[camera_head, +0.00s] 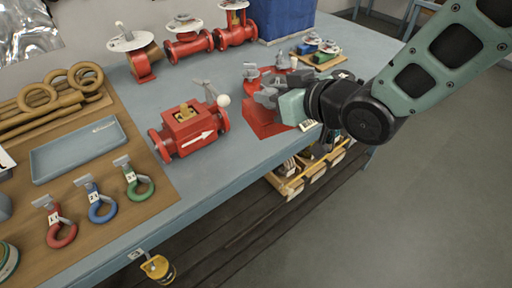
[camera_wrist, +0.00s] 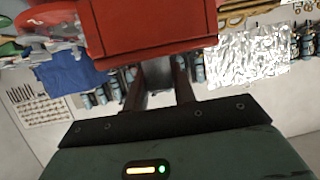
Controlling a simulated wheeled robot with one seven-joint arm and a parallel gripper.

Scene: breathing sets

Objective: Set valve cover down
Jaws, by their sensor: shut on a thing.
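My gripper (camera_head: 270,98) is shut on the red valve cover (camera_head: 264,120), at the right part of the blue-grey workbench. In the wrist view the cover (camera_wrist: 150,28) is a boxy red piece beyond the fingers (camera_wrist: 158,85). The grey fingers and arm hide part of it in the head view. I cannot tell whether its underside touches the bench. The red valve body (camera_head: 190,128) stands to the left with its top open, brass-coloured parts showing inside. It has a white arrow on its side and a lever with a white ball.
Several red valves (camera_head: 188,42) with round tags stand along the back. A blue crate (camera_head: 285,18) is behind, and a small tray with coloured parts (camera_head: 318,50) lies right of it. A blue tray (camera_head: 78,150) and ringed tags (camera_head: 97,205) lie left. Bare bench (camera_head: 235,165) shows in front.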

